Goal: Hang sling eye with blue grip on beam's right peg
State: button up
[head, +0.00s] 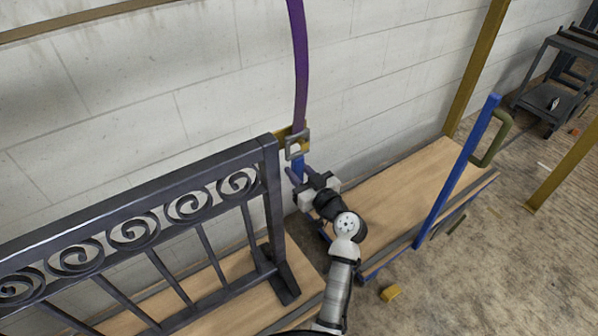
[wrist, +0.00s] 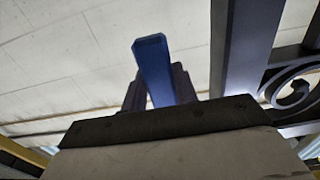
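A purple sling (head: 300,65) comes down from the top edge of the head view to a grey square metal eye (head: 297,143). The blue grip (head: 298,168) is just below the eye. My gripper (head: 303,183) is at the grip, beside the gate's right end post. In the wrist view the blue grip (wrist: 153,70) stands between my two dark fingers, which appear closed on it. An ochre piece (head: 283,134) shows partly behind the eye at the post top. I cannot tell whether it is the peg, or whether the eye is around it.
The dark scroll gate (head: 135,232) stands at left; its post (wrist: 236,55) is close in the wrist view. Wooden boards (head: 395,185) lie along the wall. A blue bar (head: 460,170) with a green handle (head: 494,140) stands at right.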

jog(key=c, duration=0.5)
jog(key=shift+r, duration=0.2)
jog(key=shift+c, duration=0.2)
jog(key=shift+r, duration=0.65)
jog(key=b+v, duration=0.2)
jog(key=v, duration=0.5)
dwell(0.5)
jog(key=shift+b+v, duration=1.1)
jog(key=shift+v, duration=1.4)
